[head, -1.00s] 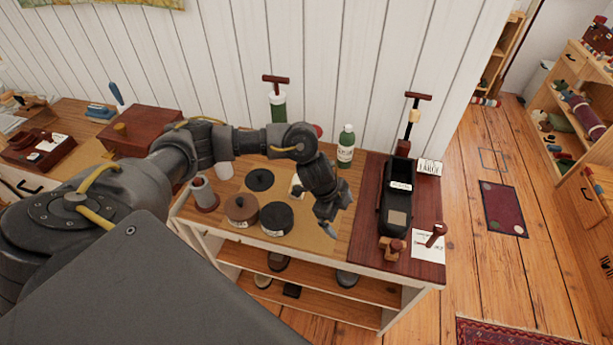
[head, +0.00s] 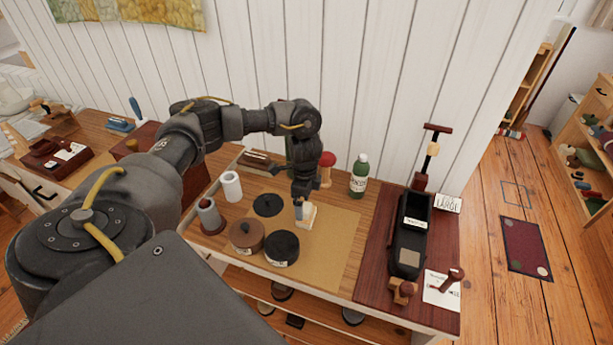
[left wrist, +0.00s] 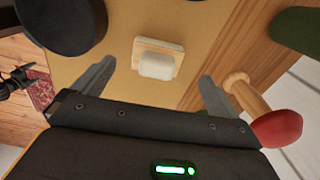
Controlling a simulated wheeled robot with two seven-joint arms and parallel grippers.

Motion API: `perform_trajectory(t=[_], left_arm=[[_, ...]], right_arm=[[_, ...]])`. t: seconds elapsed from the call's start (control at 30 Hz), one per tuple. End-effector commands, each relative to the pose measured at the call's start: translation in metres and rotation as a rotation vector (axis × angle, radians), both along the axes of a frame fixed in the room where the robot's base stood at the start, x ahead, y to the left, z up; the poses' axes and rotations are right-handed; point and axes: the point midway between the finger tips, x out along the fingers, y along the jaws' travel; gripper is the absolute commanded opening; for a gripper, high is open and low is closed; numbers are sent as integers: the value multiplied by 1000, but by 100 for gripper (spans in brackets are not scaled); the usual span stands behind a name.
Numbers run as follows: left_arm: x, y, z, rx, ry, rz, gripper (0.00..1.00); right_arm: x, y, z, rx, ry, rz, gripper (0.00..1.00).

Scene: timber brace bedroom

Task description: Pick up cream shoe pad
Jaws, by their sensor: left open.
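The cream shoe pad (head: 307,215) is a small block with a pale rounded top, lying on the tan mat (head: 330,250) on the bench. In the left wrist view the pad (left wrist: 157,58) lies ahead of the jaws, near the middle of the gap between the fingertips. My left gripper (head: 301,208) points down at the pad and partly covers it in the head view. In the left wrist view the left gripper (left wrist: 156,80) is open, with nothing between its fingers. My right gripper is not in view.
A red-topped wooden tool (head: 327,168) and a green bottle (head: 358,176) stand close behind the pad. A black tin (head: 282,247) and brown tin (head: 247,236) stand to its front left. A black shoe stretcher (head: 409,235) lies right. The mat's front right is clear.

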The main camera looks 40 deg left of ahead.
Motion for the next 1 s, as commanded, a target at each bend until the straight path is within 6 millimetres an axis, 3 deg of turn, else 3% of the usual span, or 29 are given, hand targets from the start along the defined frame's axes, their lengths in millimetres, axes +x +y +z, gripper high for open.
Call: perform_trajectory(t=[0.27, 0.6, 0.83, 1.0], left_arm=[[-2, 2, -10, 1, 2, 0, 98], [-5, 5, -53, 1, 0, 1, 98], [-5, 4, -55, 0, -1, 0, 98], [-5, 4, -55, 0, -1, 0, 79]], right_arm=[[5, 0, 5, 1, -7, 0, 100], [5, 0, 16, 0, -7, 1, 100], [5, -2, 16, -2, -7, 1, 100], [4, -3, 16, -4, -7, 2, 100]])
